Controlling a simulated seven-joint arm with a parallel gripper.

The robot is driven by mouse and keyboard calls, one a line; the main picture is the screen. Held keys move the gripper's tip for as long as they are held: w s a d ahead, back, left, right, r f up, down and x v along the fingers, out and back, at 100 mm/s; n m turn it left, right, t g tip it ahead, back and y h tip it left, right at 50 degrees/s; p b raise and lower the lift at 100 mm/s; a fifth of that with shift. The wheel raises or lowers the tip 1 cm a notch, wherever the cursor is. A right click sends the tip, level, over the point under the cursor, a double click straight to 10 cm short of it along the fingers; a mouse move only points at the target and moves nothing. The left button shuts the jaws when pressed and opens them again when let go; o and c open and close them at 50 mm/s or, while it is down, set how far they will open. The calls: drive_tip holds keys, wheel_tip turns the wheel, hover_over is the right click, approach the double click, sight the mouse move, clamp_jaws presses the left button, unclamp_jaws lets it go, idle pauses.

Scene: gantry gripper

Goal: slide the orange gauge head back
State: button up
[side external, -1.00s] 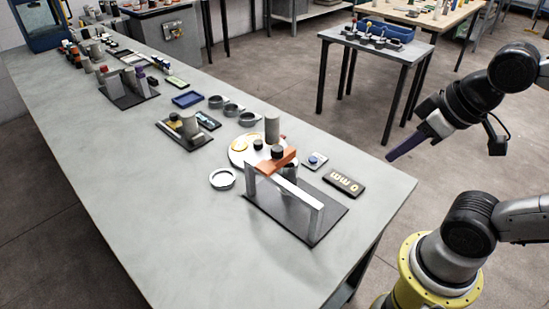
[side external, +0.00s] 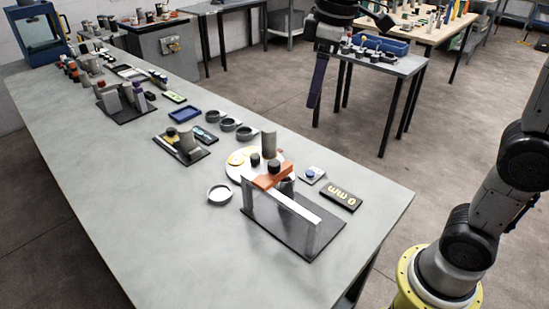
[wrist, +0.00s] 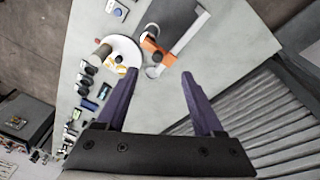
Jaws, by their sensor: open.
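The orange gauge head (side external: 272,177) sits at the far left end of the pale beam (side external: 295,206) of a small gantry and carries a black knob (side external: 274,166). The gantry stands on a dark base plate (side external: 308,238) on the grey bench. The wrist view also shows the orange head (wrist: 152,45) and the beam (wrist: 188,34), beyond my fingertips. My gripper (wrist: 160,74) is open and empty, with two purple fingers apart. In the side view its purple fingers (side external: 318,82) hang above and behind the bench, well away from the gantry.
A round white plate (side external: 235,172) with a yellow disc, a black knob and a grey cylinder (side external: 269,144) stands close behind the gauge head. The bench's near left is clear.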

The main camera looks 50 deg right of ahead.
drive_tip(key=g, duration=0.1)
hover_over(274, 162)
drive_tip(key=s+d, duration=0.1)
drive_tip(key=s, duration=0.2)
wheel_tip(274, 162, down, 3)
wheel_tip(274, 162, down, 3)
drive_tip(key=w+g, duration=0.1)
drive_tip(key=w, duration=0.2)
drive_tip(key=shift+n, duration=0.4)
drive_tip(key=f, duration=0.9)
drive_tip(key=a+f, duration=0.1)
drive_tip(key=f, duration=0.4)
drive_tip(key=shift+s+f, duration=0.1)
drive_tip(key=shift+f, duration=0.15)
clamp_jaws()
drive_tip(key=shift+r, duration=0.1)
